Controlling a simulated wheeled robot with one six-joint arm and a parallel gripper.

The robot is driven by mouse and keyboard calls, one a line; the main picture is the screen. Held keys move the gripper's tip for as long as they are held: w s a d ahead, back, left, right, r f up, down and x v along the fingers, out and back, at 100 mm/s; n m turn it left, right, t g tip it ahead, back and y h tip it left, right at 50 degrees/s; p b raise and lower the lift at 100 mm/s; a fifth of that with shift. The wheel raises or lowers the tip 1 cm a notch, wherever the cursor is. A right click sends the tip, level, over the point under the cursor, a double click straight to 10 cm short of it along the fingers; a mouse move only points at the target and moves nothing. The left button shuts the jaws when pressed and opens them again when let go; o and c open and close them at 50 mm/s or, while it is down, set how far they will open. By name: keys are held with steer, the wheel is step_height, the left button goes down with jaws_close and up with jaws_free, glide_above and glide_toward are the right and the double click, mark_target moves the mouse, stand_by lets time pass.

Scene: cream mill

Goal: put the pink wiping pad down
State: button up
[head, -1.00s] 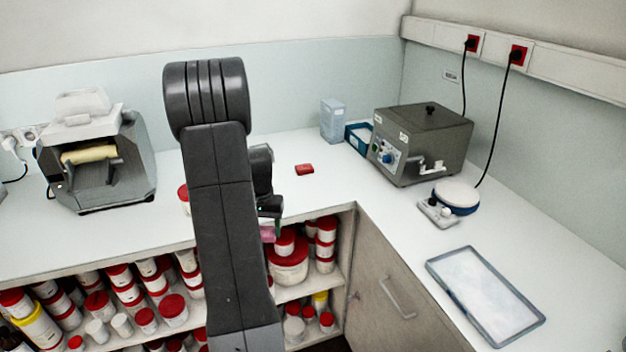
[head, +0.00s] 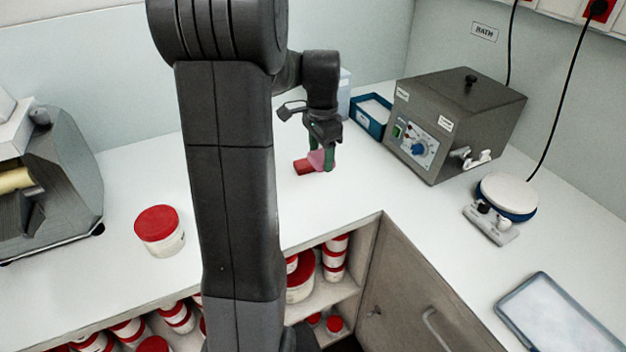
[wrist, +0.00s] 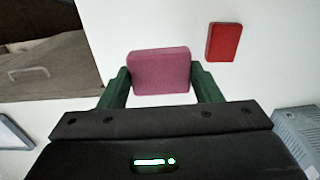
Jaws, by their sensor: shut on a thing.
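The pink wiping pad (wrist: 160,71) is held between the green fingers of my gripper (wrist: 163,88) in the wrist view. In the head view the pad (head: 316,158) shows as a small pink patch at the fingertips of my gripper (head: 320,160), over the white counter (head: 360,215). I cannot tell whether the pad touches the counter. A red block (wrist: 224,42) lies on the counter beside the pad, apart from it in the wrist view. In the head view the red block (head: 303,167) is partly hidden by the pad.
A grey bath unit (head: 455,115) with a blue tray (head: 371,118) beside it stands behind to the right. A white-topped round device (head: 508,193) and a framed panel (head: 555,318) lie on the right counter. A red-lidded tub (head: 160,231) stands left. Open shelves lie below the counter edge.

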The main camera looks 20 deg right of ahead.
mark_target(321, 193)
step_height(321, 193, down, 10)
steer(key=shift+s+r+p, duration=0.1)
steer(key=shift+r+p, duration=0.15)
steer(key=shift+p, duration=0.1)
steer(key=shift+f, duration=0.15)
steer(key=o, duration=1.1)
step_height(321, 193, up, 12)
steer(key=shift+r, duration=0.15)
